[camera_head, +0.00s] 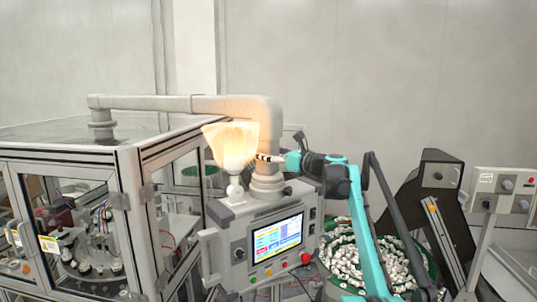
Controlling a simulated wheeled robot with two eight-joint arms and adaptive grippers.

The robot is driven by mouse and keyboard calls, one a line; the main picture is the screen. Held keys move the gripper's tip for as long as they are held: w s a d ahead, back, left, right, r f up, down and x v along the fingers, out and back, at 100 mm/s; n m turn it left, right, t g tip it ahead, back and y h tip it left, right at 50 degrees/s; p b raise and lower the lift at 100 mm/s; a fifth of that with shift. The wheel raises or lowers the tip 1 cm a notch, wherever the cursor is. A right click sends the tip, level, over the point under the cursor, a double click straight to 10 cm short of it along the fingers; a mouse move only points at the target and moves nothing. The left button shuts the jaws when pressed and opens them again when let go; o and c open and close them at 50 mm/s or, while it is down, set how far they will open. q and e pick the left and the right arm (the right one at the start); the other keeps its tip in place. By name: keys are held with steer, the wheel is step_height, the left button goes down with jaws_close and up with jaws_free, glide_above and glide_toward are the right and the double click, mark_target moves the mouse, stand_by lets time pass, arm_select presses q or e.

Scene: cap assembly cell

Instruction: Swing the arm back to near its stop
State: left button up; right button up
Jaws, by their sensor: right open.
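A grey tubular support arm (185,103) runs from a pivot post on the machine's roof to an elbow on the right. From there it drops to a grey control panel box (225,240) with a lit screen (277,238). My right gripper (259,157), on the teal arm coming up from the lower right, is open. Its fingertips point left, in front of the tube's vertical part. Whether they touch the tube or only overlap it in the picture I cannot tell. My left gripper is not in view.
A glowing pale lamp-like object (234,145) stands on the panel box, close left of the right fingertips. A glass-walled machine (132,215) fills the left. A green-rimmed bowl of small white parts (352,262) and a black angled chute (438,180) lie at the right.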

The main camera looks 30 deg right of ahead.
steer(key=v, duration=1.2)
steer(key=shift+d, duration=0.25)
